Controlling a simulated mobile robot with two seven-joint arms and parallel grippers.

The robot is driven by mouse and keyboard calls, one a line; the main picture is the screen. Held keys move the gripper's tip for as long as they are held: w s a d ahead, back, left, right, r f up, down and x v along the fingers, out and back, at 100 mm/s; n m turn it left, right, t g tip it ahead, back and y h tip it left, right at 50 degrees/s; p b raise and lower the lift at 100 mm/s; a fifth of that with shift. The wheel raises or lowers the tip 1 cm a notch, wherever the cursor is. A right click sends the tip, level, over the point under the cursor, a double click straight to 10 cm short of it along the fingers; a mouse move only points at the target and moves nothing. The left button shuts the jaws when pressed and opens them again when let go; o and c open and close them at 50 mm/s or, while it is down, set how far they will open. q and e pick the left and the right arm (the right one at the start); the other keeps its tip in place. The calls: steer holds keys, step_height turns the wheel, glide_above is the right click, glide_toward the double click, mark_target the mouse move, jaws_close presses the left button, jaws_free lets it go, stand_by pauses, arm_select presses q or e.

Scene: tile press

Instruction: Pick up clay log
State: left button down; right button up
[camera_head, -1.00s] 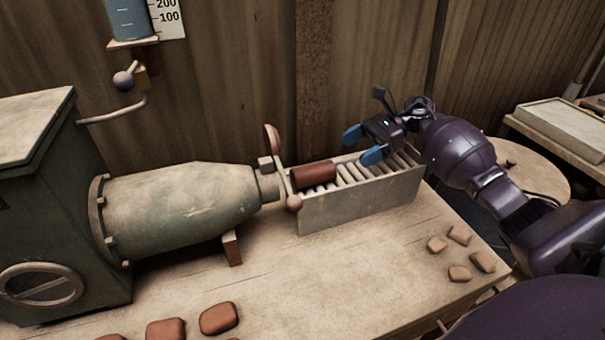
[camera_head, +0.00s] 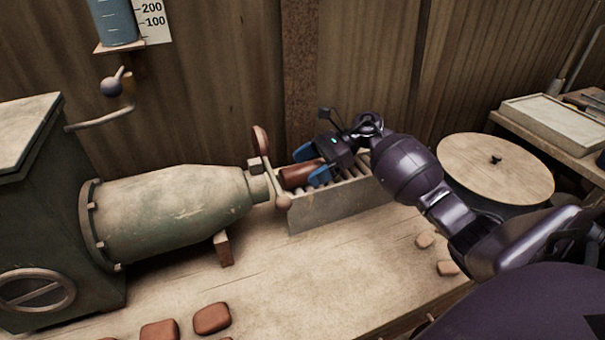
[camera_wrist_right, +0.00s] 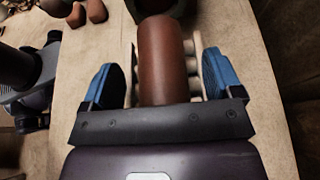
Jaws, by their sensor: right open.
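The clay log (camera_head: 299,174) is a reddish-brown cylinder lying on the roller rack (camera_head: 335,207), at the end near the machine's nozzle. My right gripper (camera_head: 311,163) is open, with its blue fingers on either side of the log. In the right wrist view the log (camera_wrist_right: 163,60) lies between the two blue fingers (camera_wrist_right: 160,80), with a gap on each side. The log's near end is hidden behind the gripper body there.
A green extruder machine (camera_head: 175,210) stands on the left, with a lever (camera_head: 262,145) at its nozzle beside the log. Reddish clay pieces (camera_head: 212,318) lie on the table front. A round wheel (camera_head: 495,168) and a pale tray (camera_head: 553,122) are at right.

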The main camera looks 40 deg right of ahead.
steer(key=shift+w+a+f, duration=0.1)
steer(key=shift+a, duration=0.1)
steer(key=shift+c, duration=0.5)
steer(key=c, duration=1.2)
